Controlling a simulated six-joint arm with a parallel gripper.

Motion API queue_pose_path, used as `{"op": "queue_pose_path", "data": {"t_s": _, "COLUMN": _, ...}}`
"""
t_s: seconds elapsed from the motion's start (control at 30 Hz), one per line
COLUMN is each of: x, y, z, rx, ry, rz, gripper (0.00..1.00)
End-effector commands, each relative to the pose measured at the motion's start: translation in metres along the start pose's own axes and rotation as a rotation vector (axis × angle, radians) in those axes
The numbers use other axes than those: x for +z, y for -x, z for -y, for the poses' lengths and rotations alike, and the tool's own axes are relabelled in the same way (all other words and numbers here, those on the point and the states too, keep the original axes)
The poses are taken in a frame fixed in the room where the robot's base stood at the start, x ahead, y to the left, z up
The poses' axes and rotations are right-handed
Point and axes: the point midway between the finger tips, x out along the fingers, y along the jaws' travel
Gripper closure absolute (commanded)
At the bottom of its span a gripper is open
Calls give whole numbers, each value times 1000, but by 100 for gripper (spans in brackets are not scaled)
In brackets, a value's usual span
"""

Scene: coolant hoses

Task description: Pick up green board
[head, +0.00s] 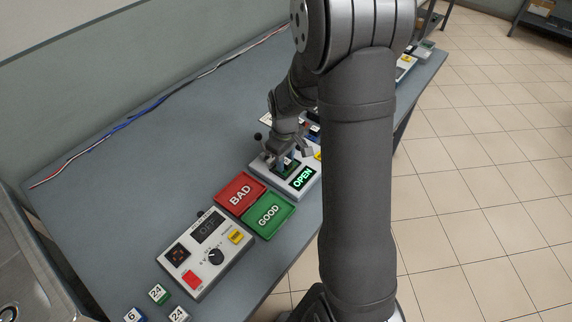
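A small dark green board (280,170) appears to sit in the pale device with the lit "OPEN" display (303,178), in the middle of the table. My gripper (288,158) is pointed down right over that device and hides part of the board. At this size I cannot tell whether the fingers are open or shut, or whether they touch the board.
A red "BAD" tray (239,193) and a green "GOOD" tray (269,213) lie empty in front of the device. A grey control box (205,252) reads "OFF". Several small numbered blocks (158,293) are at lower left. My arm hides the table's right part.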

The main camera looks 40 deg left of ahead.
Motion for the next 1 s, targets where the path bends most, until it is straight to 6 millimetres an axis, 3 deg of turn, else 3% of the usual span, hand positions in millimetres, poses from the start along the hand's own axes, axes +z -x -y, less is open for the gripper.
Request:
{"op": "queue_pose_path", "data": {"t_s": 0.03, "x": 0, "y": 0, "z": 0, "rx": 0, "ry": 0, "rz": 0, "gripper": 75}}
{"op": "queue_pose_path", "data": {"t_s": 0.17, "x": 0, "y": 0, "z": 0, "rx": 0, "ry": 0, "rz": 0, "gripper": 100}}
{"op": "queue_pose_path", "data": {"t_s": 0.57, "x": -1, "y": 6, "z": 0, "rx": 1, "ry": 0, "rz": -2, "gripper": 100}}
{"op": "queue_pose_path", "data": {"t_s": 0.83, "x": -1, "y": 43, "z": -1, "rx": 4, "ry": 0, "rz": -4, "gripper": 100}}
{"op": "queue_pose_path", "data": {"t_s": 1.0, "x": 37, "y": 65, "z": -14, "rx": 3, "ry": -7, "rz": -3, "gripper": 100}}
